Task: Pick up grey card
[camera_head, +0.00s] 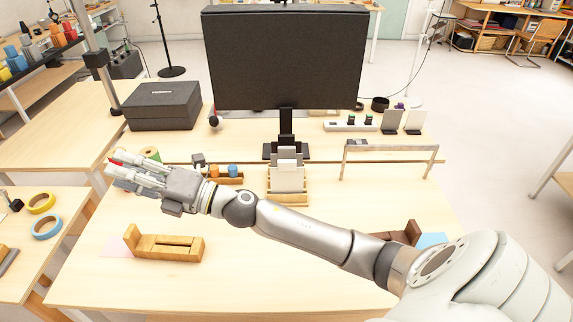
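A dark grey card (391,121) stands upright at the back right of the table, beside a paler card (414,121). Pale cards (287,176) also stand in a wooden holder (289,199) at the table's middle. My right arm reaches across the table from the right. Its gripper (117,170) is over the left edge of the table, far from the dark grey card. The fingers point left; whether they are open or shut on something is unclear. My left gripper is not in view.
A monitor (285,60) stands at the back centre, with a black box (164,105) to its left. A power strip (350,126) lies near the dark card. A metal-framed stand (390,147) is in front of it. A wooden block holder (165,248) sits front left.

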